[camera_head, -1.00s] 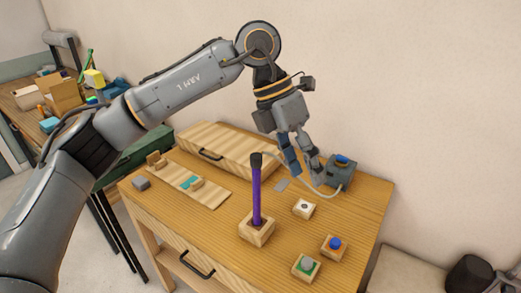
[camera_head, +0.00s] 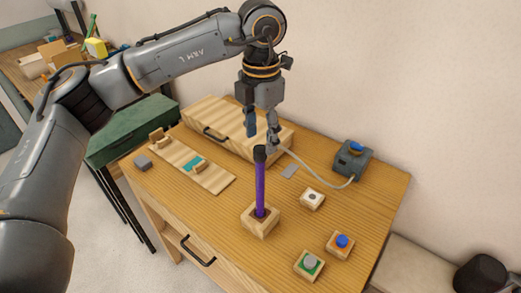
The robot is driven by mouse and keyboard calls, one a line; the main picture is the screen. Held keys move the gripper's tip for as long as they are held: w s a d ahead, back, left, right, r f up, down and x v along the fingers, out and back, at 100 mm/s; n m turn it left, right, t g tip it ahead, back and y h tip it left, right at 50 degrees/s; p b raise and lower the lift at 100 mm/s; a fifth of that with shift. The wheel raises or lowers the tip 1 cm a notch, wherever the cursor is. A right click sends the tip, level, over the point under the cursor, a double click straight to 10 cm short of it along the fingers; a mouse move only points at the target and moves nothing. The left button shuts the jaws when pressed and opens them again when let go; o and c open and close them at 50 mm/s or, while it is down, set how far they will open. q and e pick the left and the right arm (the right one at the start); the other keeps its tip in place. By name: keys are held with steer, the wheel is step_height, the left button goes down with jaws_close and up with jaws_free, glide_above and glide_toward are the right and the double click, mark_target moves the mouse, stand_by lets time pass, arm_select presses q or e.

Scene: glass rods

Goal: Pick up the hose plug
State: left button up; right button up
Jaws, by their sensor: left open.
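The hose plug (camera_head: 259,154) is a black cap on the top end of an upright purple rod (camera_head: 260,187). The rod stands in a square wooden block (camera_head: 260,221) on the table. A pale hose (camera_head: 312,176) curves from a grey device with a blue button (camera_head: 352,158) to near the plug. My left gripper (camera_head: 262,140) is open and points down just above the plug. Its fingers are to either side of the plug's top in the picture. Whether they touch it I cannot tell. My right gripper is out of view.
Small blocks with a white (camera_head: 312,199), a blue (camera_head: 341,244) and a grey-on-green (camera_head: 309,265) button stand at the right front. A wooden board (camera_head: 215,181) lies left of the rod. A wooden case (camera_head: 200,115) is behind.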

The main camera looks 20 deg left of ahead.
mark_target(260, 148)
arm_select(q)
steer(key=shift+s+f+p, duration=0.3)
steer(key=shift+f+p, duration=0.6)
steer(key=shift+f, duration=0.05)
step_height(260, 148, down, 2)
steer(key=shift+a+f, duration=0.1)
steer(key=shift+f, duration=0.05)
steer(key=shift+w+f, duration=0.15)
steer(key=shift+f, duration=0.15)
steer(key=c, duration=0.9)
jaws_close()
steer(key=shift+r, duration=0.1)
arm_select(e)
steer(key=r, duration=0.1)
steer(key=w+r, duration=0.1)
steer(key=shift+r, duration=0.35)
